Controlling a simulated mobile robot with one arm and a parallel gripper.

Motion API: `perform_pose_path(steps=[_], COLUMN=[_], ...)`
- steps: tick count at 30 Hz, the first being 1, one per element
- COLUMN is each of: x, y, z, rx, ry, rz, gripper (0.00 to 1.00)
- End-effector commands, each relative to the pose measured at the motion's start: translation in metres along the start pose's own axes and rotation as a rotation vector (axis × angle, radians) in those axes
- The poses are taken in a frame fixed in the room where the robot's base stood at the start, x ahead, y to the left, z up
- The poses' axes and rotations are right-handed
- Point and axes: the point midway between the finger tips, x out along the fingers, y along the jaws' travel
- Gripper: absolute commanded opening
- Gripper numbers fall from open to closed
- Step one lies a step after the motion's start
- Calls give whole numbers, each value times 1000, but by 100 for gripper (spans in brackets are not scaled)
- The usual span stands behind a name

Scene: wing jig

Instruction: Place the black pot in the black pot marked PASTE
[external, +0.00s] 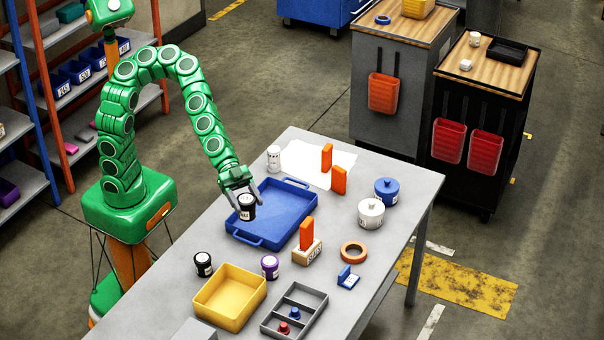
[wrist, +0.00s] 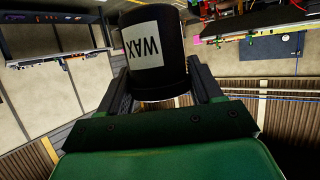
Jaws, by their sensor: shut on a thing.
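My gripper (external: 240,194) is shut on a black pot (external: 247,209) with a white label, held over the left side of the blue tray. In the wrist view the same black pot (wrist: 158,48) sits between my two fingers, and its label reads WAX, upside down in the picture. Another black pot (external: 203,264) with a pale label stands upright on the table at the left, apart from my gripper; its label is too small to read. I see no label that reads PASTE.
The blue tray (external: 243,239) is empty. Near the second black pot are a yellow bin (external: 212,322), a purple pot (external: 270,266) and a grey divided tray (external: 320,295).

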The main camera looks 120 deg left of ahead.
Motion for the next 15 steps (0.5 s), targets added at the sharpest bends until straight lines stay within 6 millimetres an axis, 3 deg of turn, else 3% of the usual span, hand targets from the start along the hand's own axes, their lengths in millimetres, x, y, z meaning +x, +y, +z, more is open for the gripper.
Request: perform_pose_path(steps=[15], x=[-26], y=[50], z=[5], rx=[137], ry=[0], rz=[333], gripper=[29])
